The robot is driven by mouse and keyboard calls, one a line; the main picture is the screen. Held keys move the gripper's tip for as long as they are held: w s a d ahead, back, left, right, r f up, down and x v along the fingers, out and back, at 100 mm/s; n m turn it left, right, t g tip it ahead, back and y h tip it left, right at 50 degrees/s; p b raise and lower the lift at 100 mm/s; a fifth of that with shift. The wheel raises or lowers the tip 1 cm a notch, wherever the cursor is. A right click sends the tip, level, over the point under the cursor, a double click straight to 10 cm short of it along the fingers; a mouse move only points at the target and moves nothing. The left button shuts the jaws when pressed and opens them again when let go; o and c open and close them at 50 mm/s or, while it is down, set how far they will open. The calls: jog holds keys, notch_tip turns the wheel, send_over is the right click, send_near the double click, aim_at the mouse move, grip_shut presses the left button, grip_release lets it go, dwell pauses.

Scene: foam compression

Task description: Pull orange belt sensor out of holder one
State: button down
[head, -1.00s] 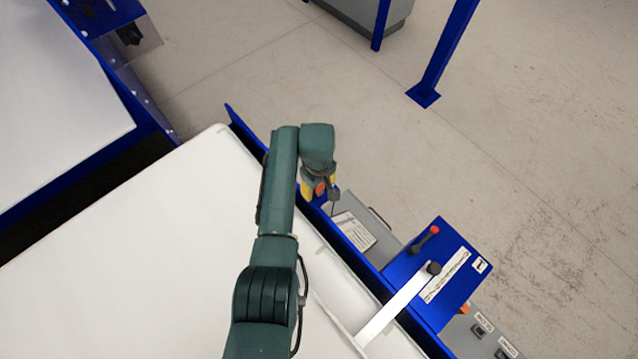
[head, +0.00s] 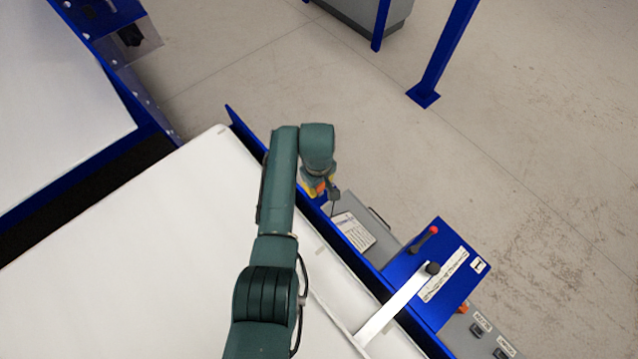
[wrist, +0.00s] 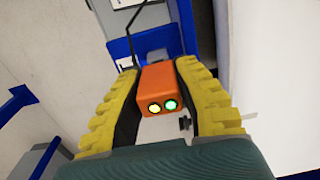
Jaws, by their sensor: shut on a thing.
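The orange belt sensor (wrist: 157,88) is a small orange block with a yellow and a green light on the face towards the wrist camera. My gripper (wrist: 157,70) has its two yellow ribbed fingers on either side of it and is shut on it. A blue bracket (wrist: 120,48) is right behind the sensor in the wrist view. I cannot tell whether the sensor still sits in a holder there. In the head view my gripper (head: 318,188) is at the blue side rail, with only a bit of orange showing; the arm hides the rest.
The white belt (head: 130,260) lies left of the blue rail (head: 355,258). Right of the rail are a grey box with a paper label (head: 353,232) and a blue plate (head: 440,265) with a red-tipped lever. Open floor lies beyond.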

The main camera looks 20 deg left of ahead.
jog(key=shift+r+p, duration=2.35)
jog(key=shift+r, duration=0.35)
